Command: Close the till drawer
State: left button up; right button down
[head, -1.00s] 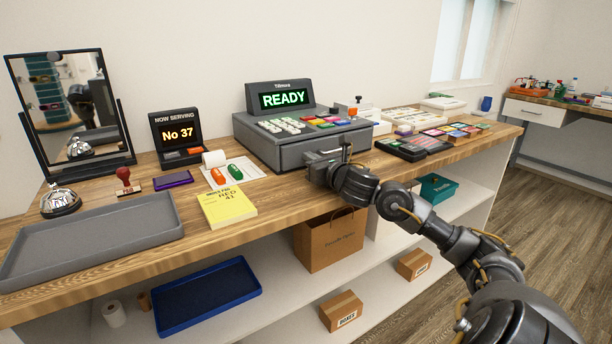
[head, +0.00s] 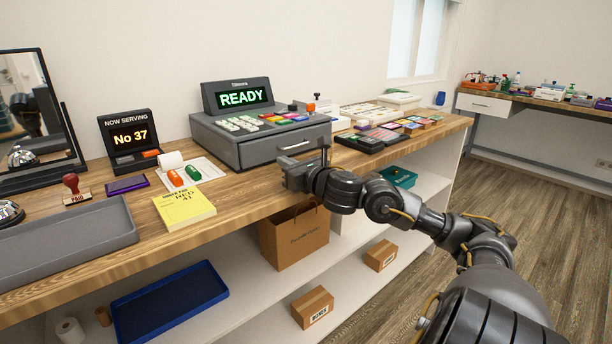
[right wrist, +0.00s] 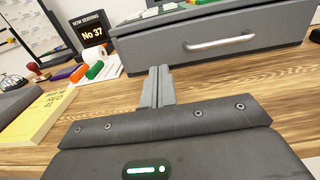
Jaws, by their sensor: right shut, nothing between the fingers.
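The till (head: 258,128) is a grey register on the wooden counter, with a green READY display and colored keys. Its drawer (head: 262,152) is the grey front panel with a silver handle (head: 295,145). The drawer front looks flush with the till body, with no gap visible. The right wrist view also shows the drawer (right wrist: 160,60) and its handle (right wrist: 220,42), straight and clear. My right gripper (head: 287,167) is shut and empty, in front of the drawer and apart from it. Its fingers (right wrist: 158,73) point toward the drawer front. My left gripper is out of view.
A yellow pad (head: 184,207), a grey tray (head: 70,235) and a No 37 display (head: 129,138) stand left of the till. A dark palette tray (head: 368,142) lies to its right. Bare counter lies before the drawer. A paper bag (head: 293,237) stands on the shelf below.

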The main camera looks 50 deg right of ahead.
jog(key=s, duration=0.4)
jog(key=shift+s+a, duration=0.3)
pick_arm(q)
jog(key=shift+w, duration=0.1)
pick_arm(e)
jog(key=shift+s+a, duration=0.15)
jog(key=shift+s, duration=0.8)
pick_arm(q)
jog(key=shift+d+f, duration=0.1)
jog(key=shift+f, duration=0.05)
